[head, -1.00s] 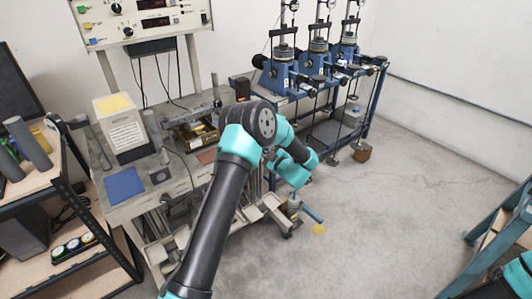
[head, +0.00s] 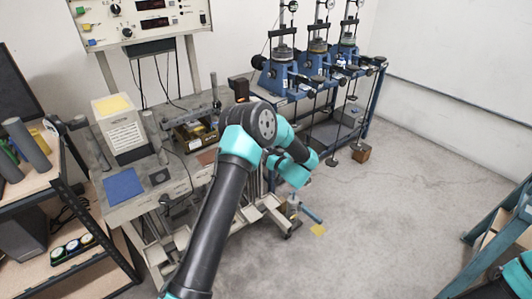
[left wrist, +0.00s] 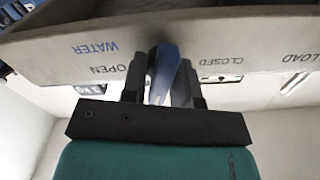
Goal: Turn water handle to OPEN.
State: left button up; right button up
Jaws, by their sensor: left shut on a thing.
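In the left wrist view, a blue water handle (left wrist: 166,70) shows between the two fingers of my left gripper (left wrist: 163,88), which is shut on it. The handle sits below a pale panel edge (left wrist: 190,35). The panel's labels appear upside down: WATER and OPEN to the left of the handle, CLOSED and LOAD to the right. The handle lies roughly midway between OPEN and CLOSED. In the head view, my left wrist reaches to the right side of the grey bench; the fingers and handle are hidden there. My right gripper is out of view.
The grey bench carries a blue mat (head: 123,186) and a white box with a yellow top (head: 120,130). Several blue loading devices (head: 283,72) stand on the rack behind. A shelf (head: 70,262) is at left. Open floor (head: 400,200) lies to the right.

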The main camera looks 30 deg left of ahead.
pick_arm(q)
jog(key=m, duration=0.6)
jog(key=shift+w+d+f, duration=0.1)
dwell(0.3)
jog(key=o, duration=0.7)
jog(key=v, duration=1.7)
jog(key=shift+d, duration=0.15)
